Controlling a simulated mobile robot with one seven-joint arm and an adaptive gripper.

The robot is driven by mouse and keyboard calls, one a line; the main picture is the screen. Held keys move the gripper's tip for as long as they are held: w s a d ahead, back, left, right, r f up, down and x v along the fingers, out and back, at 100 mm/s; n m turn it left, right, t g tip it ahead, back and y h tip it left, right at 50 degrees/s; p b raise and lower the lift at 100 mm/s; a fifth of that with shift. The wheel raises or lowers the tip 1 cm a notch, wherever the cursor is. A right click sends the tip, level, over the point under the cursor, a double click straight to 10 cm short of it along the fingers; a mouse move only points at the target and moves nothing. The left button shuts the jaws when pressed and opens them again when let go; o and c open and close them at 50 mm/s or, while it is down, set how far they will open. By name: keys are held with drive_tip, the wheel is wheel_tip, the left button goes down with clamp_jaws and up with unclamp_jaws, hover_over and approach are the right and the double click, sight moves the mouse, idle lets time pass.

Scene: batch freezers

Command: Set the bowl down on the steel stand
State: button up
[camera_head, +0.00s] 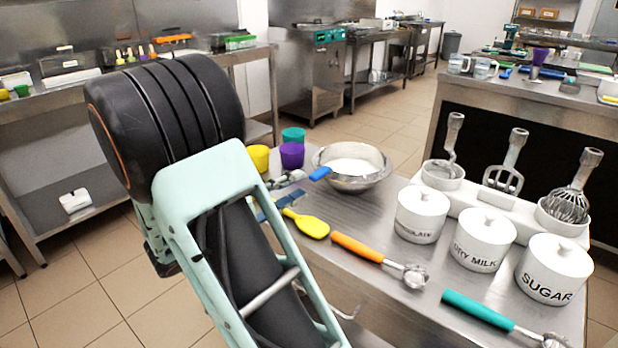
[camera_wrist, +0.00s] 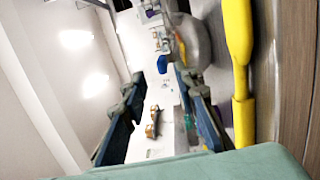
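A steel bowl (camera_head: 376,181) with white contents sits on the steel worktable, left of the white canisters. A blue handle (camera_head: 320,173) sticks out over its left rim. My gripper (camera_head: 299,184) is just left of the bowl, low over the table, partly hidden by my arm. In the wrist view my gripper (camera_wrist: 160,78) has its two fingers spread, with nothing held between them. The bowl (camera_wrist: 196,42) shows there beyond the right finger, and the blue handle (camera_wrist: 162,64) lies in line with the gap. I cannot tell which surface is the steel stand.
A yellow spatula (camera_head: 307,224) lies close to my gripper; an orange-handled scoop (camera_head: 358,247) and a teal-handled scoop (camera_head: 478,309) lie nearer the front. Yellow (camera_head: 258,158), purple (camera_head: 292,155) and green (camera_head: 294,135) cups stand behind. White canisters (camera_head: 484,240) crowd the right side.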

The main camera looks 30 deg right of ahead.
drive_tip(key=a, duration=0.6)
drive_tip(key=shift+s, duration=0.4)
drive_tip(key=shift+f, duration=0.1)
